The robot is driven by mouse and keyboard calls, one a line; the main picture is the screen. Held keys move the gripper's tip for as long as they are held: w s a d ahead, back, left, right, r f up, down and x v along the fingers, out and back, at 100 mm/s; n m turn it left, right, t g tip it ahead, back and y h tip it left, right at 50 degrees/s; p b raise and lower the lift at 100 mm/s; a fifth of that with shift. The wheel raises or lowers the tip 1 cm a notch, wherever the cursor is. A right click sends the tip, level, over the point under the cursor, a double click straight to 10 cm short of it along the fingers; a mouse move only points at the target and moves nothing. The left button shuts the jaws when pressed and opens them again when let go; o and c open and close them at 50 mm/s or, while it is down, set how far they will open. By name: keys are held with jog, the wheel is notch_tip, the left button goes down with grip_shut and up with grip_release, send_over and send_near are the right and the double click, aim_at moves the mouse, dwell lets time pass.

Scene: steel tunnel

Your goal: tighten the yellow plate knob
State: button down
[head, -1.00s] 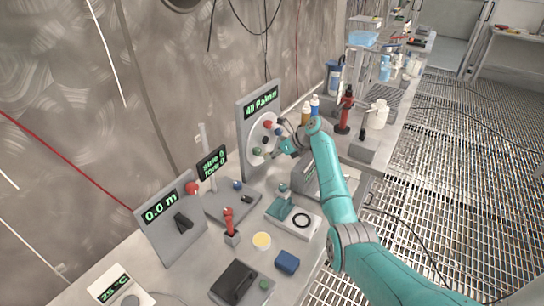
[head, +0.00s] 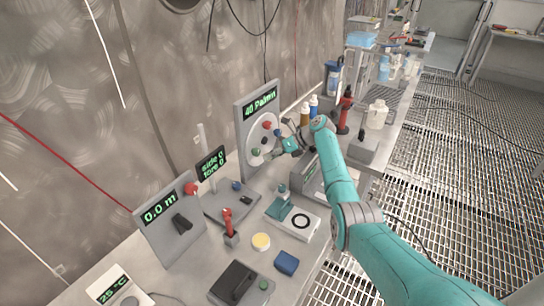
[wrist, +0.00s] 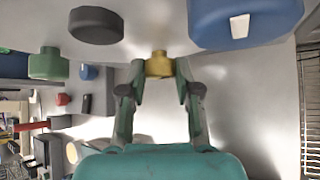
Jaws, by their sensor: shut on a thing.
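The yellow plate knob (wrist: 159,65) stands out from the pale round plate (wrist: 140,40) in the wrist view. My gripper (wrist: 159,80) is shut on it, one finger on each side. A green knob (wrist: 48,63), a black knob (wrist: 96,25) and a blue knob (wrist: 245,22) sit around it on the same plate. In the head view the plate (head: 257,138) is on an upright grey panel (head: 246,98) with a lit green readout. A red knob (head: 266,125) also shows there. My gripper (head: 272,153) reaches the plate's lower right edge, and the yellow knob is hidden there.
Bottles and a red pump-like item (head: 345,110) stand beyond my arm.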

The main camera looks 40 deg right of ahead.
jog(key=c, duration=0.8)
grip_release()
jog(key=v, duration=1.2)
